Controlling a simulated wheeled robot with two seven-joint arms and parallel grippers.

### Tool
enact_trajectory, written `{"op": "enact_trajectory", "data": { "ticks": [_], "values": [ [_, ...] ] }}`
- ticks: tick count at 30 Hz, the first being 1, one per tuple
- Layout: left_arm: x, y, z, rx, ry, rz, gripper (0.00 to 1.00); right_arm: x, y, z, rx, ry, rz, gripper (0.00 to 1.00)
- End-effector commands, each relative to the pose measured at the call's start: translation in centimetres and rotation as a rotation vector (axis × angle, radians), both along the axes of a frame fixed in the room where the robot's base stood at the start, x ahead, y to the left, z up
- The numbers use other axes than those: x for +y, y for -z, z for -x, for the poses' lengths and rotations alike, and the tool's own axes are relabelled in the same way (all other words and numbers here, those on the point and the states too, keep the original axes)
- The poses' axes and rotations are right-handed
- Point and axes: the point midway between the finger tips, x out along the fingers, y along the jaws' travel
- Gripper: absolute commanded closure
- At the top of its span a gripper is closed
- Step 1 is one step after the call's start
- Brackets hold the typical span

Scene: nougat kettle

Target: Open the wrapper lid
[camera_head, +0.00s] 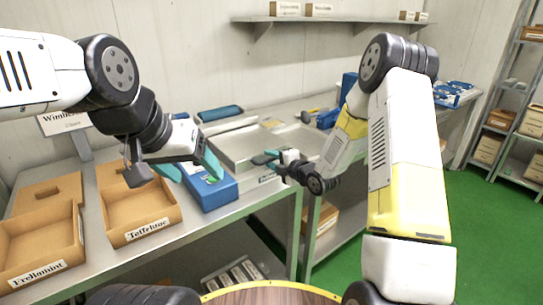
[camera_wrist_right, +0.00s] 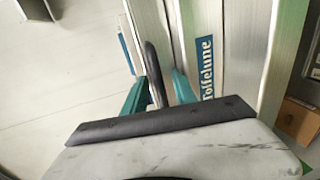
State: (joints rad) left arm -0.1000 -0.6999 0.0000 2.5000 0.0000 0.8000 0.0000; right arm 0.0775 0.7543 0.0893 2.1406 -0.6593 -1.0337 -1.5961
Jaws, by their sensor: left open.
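The wrapper appears as a low metal unit (camera_head: 234,154) on the bench in the head view. In the right wrist view its metal front (camera_wrist_right: 232,50) carries a blue "Toffelune" label (camera_wrist_right: 206,68). A dark bar-like handle (camera_wrist_right: 152,65) runs beside this metal surface. My right gripper (camera_head: 265,157) is at the unit's front edge. In the wrist view its teal fingers (camera_wrist_right: 160,92) stand apart on either side of the handle, with a gap visible. Contact is unclear. My left gripper (camera_head: 189,169) is open and empty above or beside a blue box (camera_head: 212,191).
Brown trays (camera_head: 140,212) stand on the bench at left, one labelled "Toffelune". A teal roll (camera_head: 220,113) lies behind the wrapper. A wall shelf (camera_head: 330,19) holds small boxes. Green floor (camera_head: 490,220) is open at right.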

Motion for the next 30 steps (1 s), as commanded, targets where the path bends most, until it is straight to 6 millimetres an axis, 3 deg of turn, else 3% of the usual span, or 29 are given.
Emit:
{"op": "enact_trajectory", "data": {
  "ticks": [1, 6, 30],
  "values": [
    [0.0, 0.0, 0.0, 0.0, 0.0, 0.0, 0.31, -0.01, -0.01, 0.01, 0.0, 0.0, 0.0, 0.67],
    [0.0, 0.0, 0.0, 0.0, 0.0, 0.0, 0.31, -0.03, -0.01, 0.03, 0.0, 0.0, 0.0, 1.0],
    [0.0, 0.0, 0.0, 0.0, 0.0, 0.0, 0.31, -0.08, 0.02, 0.03, 0.001, 0.001, 0.001, 1.0]
  ]
}}
